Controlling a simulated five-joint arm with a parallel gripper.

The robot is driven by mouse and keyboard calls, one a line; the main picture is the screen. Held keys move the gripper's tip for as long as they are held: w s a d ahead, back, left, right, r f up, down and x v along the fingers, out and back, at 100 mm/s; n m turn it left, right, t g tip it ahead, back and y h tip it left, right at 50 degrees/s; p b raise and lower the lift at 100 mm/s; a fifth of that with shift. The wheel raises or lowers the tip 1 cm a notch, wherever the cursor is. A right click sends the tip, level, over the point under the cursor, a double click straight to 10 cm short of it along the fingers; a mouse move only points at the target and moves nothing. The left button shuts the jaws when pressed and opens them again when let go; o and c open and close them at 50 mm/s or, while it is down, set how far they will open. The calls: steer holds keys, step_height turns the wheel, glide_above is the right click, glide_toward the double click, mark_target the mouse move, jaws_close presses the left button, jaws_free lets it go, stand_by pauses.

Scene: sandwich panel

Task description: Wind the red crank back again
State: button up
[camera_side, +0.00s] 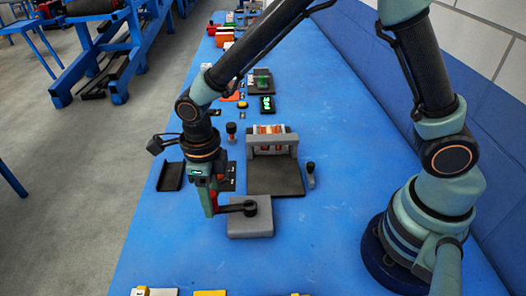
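The crank is a grey block (250,228) with a dark round hub and a dark crank arm (233,208) pointing left, towards the table's left edge. A red upright part, seemingly the crank's handle (214,200), shows at the left end of that arm. My gripper (209,208) points down right at this handle, its fingers beside or around it. The fingers and the red part overlap in this view, so I cannot tell whether they are closed on it.
Behind the block stands a dark plate with a grey frame (272,144) and a small dark knob (310,170). A dark tray (170,177) lies at the left edge. A green-lit display (267,103) is farther back. The blue table right of the block is clear.

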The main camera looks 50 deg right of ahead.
steer(key=shift+r, duration=0.1)
step_height(320, 180, up, 12)
stand_by(0.7)
step_height(320, 180, down, 12)
steer(key=n, duration=1.1)
steer(key=shift+r+n, duration=0.15)
steer(key=shift+n, duration=0.25)
jaws_close()
steer(key=shift+r, duration=0.1)
stand_by(1.2)
